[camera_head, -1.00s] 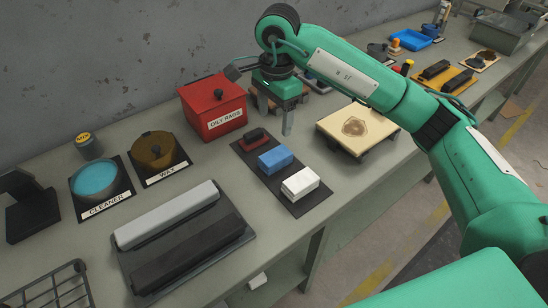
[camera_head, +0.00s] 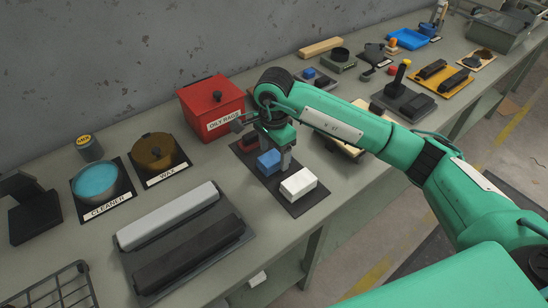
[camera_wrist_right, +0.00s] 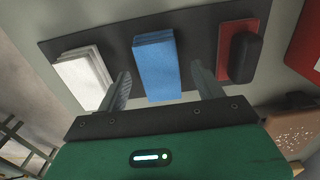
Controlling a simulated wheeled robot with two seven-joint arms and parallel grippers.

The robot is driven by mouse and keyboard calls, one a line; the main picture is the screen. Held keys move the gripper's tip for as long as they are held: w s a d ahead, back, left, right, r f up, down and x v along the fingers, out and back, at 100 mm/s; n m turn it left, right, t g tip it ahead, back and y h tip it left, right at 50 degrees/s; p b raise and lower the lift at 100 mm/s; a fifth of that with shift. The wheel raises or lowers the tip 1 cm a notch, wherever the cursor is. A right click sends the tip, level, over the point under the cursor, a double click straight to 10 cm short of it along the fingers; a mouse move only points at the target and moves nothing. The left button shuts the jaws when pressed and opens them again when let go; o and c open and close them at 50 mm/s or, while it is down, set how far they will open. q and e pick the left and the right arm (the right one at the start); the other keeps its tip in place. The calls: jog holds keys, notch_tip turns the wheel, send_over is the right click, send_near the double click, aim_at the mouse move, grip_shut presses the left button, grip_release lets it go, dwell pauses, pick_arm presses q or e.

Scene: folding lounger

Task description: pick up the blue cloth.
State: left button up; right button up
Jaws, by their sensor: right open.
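The blue cloth (camera_head: 268,162) is a folded block on a dark mat (camera_head: 308,207), between a white folded cloth (camera_head: 298,185) and a red block with a black top (camera_head: 250,142). My right gripper (camera_head: 275,165) is over the mat at the blue cloth and partly hides it. In the right wrist view the blue cloth (camera_wrist_right: 156,68) lies between the two spread fingers of the right gripper (camera_wrist_right: 160,88), with a gap on each side. The gripper is open and holds nothing. My left gripper is not in view.
A red bin labelled oily rags (camera_head: 212,105) stands close behind the mat. Cleaner (camera_head: 95,182) and wax (camera_head: 158,152) pots and a tray of grey and black rolls (camera_head: 185,235) are to the left. A pale board (camera_head: 352,150) lies partly behind my arm.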

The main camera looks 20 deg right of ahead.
aim_at(274, 156)
jog(key=shift+f, duration=0.9)
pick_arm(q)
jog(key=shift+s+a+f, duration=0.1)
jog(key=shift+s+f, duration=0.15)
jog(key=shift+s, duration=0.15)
pick_arm(e)
jog(key=shift+c, duration=0.2)
jog(key=c, duration=1)
jog(key=shift+r, duration=0.15)
